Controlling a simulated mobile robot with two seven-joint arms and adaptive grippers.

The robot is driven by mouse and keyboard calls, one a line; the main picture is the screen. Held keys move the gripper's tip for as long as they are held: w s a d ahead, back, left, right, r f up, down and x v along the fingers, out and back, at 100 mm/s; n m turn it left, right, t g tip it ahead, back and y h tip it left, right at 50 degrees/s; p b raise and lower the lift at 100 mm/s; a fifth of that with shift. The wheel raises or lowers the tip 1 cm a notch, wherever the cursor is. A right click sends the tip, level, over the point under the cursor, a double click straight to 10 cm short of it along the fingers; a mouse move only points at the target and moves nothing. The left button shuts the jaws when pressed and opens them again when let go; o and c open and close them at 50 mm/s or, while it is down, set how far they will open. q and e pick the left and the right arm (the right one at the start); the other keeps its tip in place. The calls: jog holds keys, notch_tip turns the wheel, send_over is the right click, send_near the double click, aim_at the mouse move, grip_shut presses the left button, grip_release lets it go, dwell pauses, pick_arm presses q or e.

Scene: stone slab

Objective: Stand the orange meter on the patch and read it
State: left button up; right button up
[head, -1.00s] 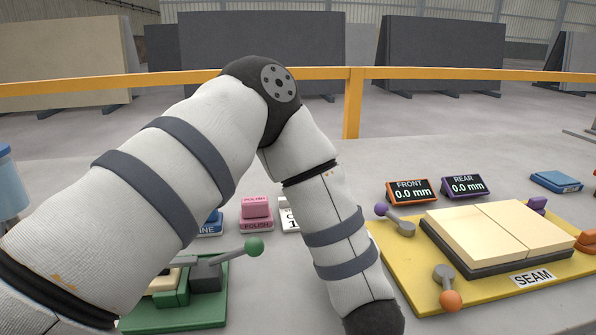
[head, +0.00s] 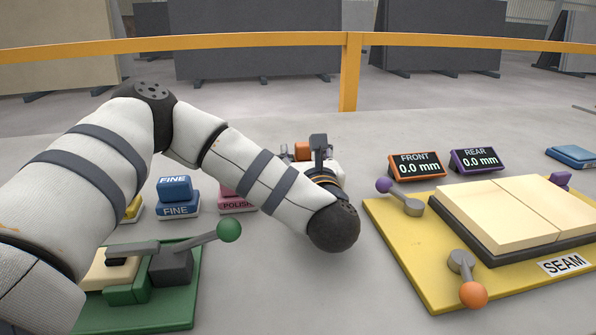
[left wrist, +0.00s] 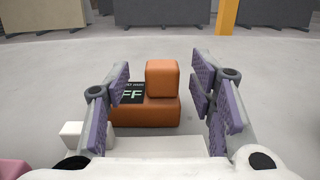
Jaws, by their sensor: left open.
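The orange meter (left wrist: 145,112) stands on the grey surface, in the middle of the left wrist view. It is an orange base with an orange block on top and a black display reading "FF", partly hidden by a finger. My left gripper (left wrist: 160,82) is open, its purple-padded fingers to either side of the meter with gaps. I cannot tell how deep the meter sits between them. In the head view the meter (head: 302,150) shows only as a small orange piece behind my left gripper (head: 319,146). I cannot make out which surface is the patch.
At right, a yellow fixture (head: 399,252) holds two cream slabs by a SEAM label. Displays FRONT (head: 416,166) and REAR (head: 474,160) read 0.0 mm. A green clamp fixture (head: 178,306) is front left. Blue FINE blocks (head: 174,190) and pink POLISH blocks (head: 236,203) stand behind it.

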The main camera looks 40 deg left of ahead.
aim_at(303, 145)
pick_arm(q)
jog(key=shift+w+a+r, duration=0.35)
jog(key=shift+w+a, duration=0.45)
jog(key=shift+w, duration=0.05)
grip_shut()
pick_arm(e)
jog(key=shift+w+r, duration=0.3)
pick_arm(q)
jog(key=shift+r, duration=0.45)
notch_tip(303, 145, up, 3)
jog(key=shift+s+d+p, duration=0.15)
jog(key=shift+p, duration=0.2)
jog(key=s+d+r+p, duration=0.3)
jog(key=s+d+r, duration=0.5)
jog(key=s, duration=0.3)
jog(key=shift+r, duration=0.55)
pick_arm(e)
jog(key=shift+t, duration=0.8)
jog(key=w+r, duration=0.3)
jog(key=r, duration=0.1)
jog(key=shift+w+r, duration=0.15)
jog(key=shift+w, duration=0.25)
